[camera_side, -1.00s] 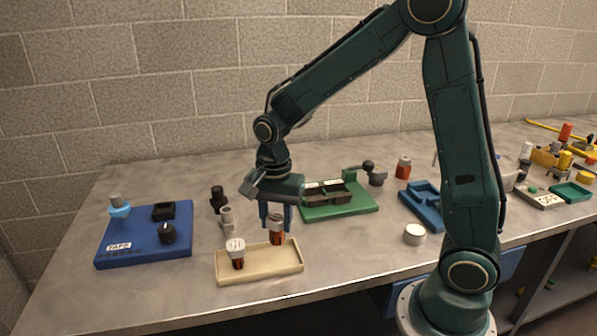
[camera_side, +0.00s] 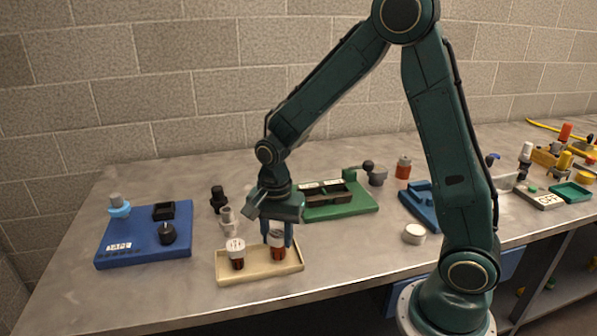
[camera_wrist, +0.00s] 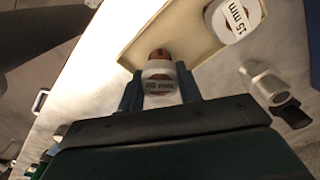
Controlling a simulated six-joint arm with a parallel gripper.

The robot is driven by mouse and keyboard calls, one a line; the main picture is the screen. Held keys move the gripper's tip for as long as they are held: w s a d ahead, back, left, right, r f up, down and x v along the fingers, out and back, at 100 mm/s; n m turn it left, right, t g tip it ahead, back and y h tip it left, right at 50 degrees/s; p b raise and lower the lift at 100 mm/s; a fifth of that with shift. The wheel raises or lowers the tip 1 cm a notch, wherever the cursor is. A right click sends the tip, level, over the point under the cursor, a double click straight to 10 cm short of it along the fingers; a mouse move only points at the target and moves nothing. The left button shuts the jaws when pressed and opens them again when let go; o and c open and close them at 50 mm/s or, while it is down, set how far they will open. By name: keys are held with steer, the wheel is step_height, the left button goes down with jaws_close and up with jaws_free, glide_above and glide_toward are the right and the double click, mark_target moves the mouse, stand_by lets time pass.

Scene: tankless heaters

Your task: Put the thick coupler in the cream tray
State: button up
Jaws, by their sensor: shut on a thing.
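The thick coupler (camera_side: 278,253), copper-brown with a white labelled band, is between the fingers of my gripper (camera_side: 277,238). In the wrist view, the blue fingers of my gripper (camera_wrist: 160,88) close on both sides of the coupler (camera_wrist: 160,75); its small label is hard to read. The coupler is upright inside the right part of the cream tray (camera_side: 260,279). I cannot tell whether its base touches the tray floor. The cream tray also shows in the wrist view (camera_wrist: 135,45).
A similar coupler (camera_side: 236,257), labelled "15 mm" in the wrist view (camera_wrist: 232,20), stands in the tray's left part. Grey (camera_side: 228,222) and black (camera_side: 218,200) fittings stand behind. A blue board (camera_side: 125,245) is left, a green fixture (camera_side: 340,208) behind right, a white round piece (camera_side: 414,234) right.

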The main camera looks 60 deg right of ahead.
mark_target(278, 233)
steer(key=shift+f, duration=0.6)
stand_by(0.4)
steer(key=o, duration=1.2)
steer(key=shift+o, duration=0.2)
steer(key=shift+r, duration=0.15)
step_height(278, 233, up, 14)
steer(key=shift+f, duration=0.2)
steer(key=shift+s, duration=0.1)
